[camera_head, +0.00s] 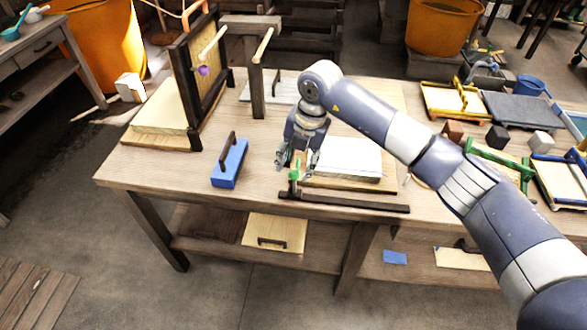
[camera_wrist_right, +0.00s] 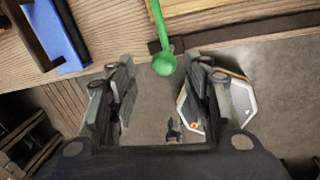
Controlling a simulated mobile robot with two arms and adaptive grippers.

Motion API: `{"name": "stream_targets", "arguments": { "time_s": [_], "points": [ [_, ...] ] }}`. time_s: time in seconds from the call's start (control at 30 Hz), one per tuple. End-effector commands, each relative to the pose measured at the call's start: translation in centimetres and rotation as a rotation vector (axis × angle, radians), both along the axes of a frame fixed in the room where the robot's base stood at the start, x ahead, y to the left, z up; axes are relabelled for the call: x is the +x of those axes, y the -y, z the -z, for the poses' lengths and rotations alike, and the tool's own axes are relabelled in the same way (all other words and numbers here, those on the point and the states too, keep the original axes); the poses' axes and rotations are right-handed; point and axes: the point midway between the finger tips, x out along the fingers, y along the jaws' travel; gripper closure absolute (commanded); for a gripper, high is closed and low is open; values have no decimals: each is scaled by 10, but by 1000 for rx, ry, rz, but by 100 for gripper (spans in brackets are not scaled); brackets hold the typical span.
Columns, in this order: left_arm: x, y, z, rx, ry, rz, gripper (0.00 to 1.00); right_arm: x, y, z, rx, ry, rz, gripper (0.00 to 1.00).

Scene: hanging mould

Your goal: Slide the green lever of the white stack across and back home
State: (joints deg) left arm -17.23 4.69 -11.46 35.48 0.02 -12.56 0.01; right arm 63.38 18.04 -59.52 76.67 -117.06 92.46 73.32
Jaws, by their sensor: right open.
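The white stack (camera_head: 345,155) lies on a wooden board on the table. The green lever (camera_head: 294,174) stands at the stack's front left end, near a dark rail (camera_head: 345,201) along the table's front edge. In the right wrist view the green lever (camera_wrist_right: 164,62), with a round knob, reaches in from the top between the fingers. My right gripper (camera_head: 297,164) is open around the lever's area, pointing down; in the wrist view its fingers (camera_wrist_right: 162,95) stand apart with a gap on both sides of the knob. My left gripper is not in view.
A blue block with a dark handle (camera_head: 230,163) stands left of my right gripper. A dark upright frame (camera_head: 190,90) and a wooden post stand behind it. Several trays and small blocks crowd the table's right side, beyond my right arm.

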Motion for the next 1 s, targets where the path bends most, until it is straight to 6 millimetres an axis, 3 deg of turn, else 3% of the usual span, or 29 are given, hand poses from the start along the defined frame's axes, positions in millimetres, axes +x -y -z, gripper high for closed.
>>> {"name": "stream_targets", "arguments": {
  "time_s": [0.2, 0.4, 0.6, 1.0],
  "points": [
    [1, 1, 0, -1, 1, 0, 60, -2, 8, -49, 1, 5, 0, 54],
    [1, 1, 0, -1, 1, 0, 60, -5, 12, -79, 1, 3, -1, 54],
    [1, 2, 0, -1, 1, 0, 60, -7, 13, -88, 1, 1, -2, 54],
    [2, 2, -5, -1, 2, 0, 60, -9, 21, -89, -3, -1, -47, 54]
  ]
}}
